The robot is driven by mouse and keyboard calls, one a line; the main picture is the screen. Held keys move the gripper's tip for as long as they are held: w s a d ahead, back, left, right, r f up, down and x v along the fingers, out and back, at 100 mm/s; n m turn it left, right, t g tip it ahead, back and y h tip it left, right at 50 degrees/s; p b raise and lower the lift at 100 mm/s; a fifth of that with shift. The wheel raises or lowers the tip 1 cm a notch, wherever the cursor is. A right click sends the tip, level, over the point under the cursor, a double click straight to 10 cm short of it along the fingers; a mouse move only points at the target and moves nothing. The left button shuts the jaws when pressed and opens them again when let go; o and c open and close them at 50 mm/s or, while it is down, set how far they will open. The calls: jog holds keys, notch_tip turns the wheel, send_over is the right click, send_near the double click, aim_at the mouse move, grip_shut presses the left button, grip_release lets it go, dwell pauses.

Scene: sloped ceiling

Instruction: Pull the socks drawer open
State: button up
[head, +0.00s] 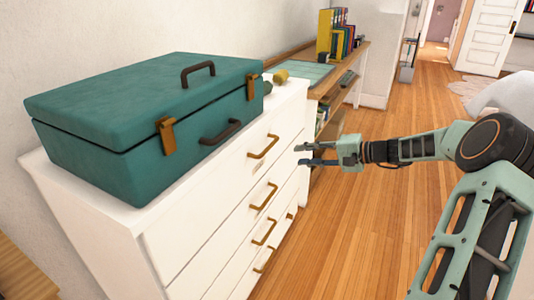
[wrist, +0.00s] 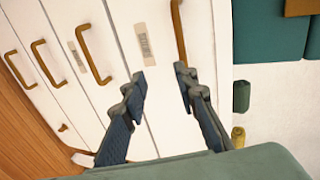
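A white dresser (head: 122,228) has several stacked drawers with brass bar handles, and all look shut. The top handle (head: 263,147) also shows in the wrist view (wrist: 179,32); the second handle (head: 264,196) shows there too (wrist: 93,55). Small paper labels sit on the drawer fronts, one beside the top handle (wrist: 143,45) and one by the second (wrist: 76,58). Their print is too small to read, so I cannot tell which drawer is the socks drawer. My gripper (head: 301,155) is open and empty, in front of the dresser's upper right part, apart from the handles.
A teal case (head: 120,110) with brass clasps stands on the dresser top. A small green item (wrist: 241,97) and a yellow one (head: 280,77) lie beside it. A wooden desk (head: 345,62) with books stands behind. The wooden floor (head: 340,240) right of the dresser is clear.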

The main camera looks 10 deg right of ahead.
aim_at(270, 145)
jog(key=shift+t+y, duration=0.3)
jog(key=shift+y, duration=0.3)
jog(key=x, duration=0.4)
jog(key=r+b+x, duration=0.1)
jog(key=x, duration=0.3)
jog(key=r+b+x, duration=0.1)
jog(key=x, duration=0.3)
jog(key=shift+a+r, duration=0.2)
jog(key=shift+a, duration=0.15)
jog(key=shift+s, duration=0.1)
jog(key=shift+c, duration=0.3)
grip_shut()
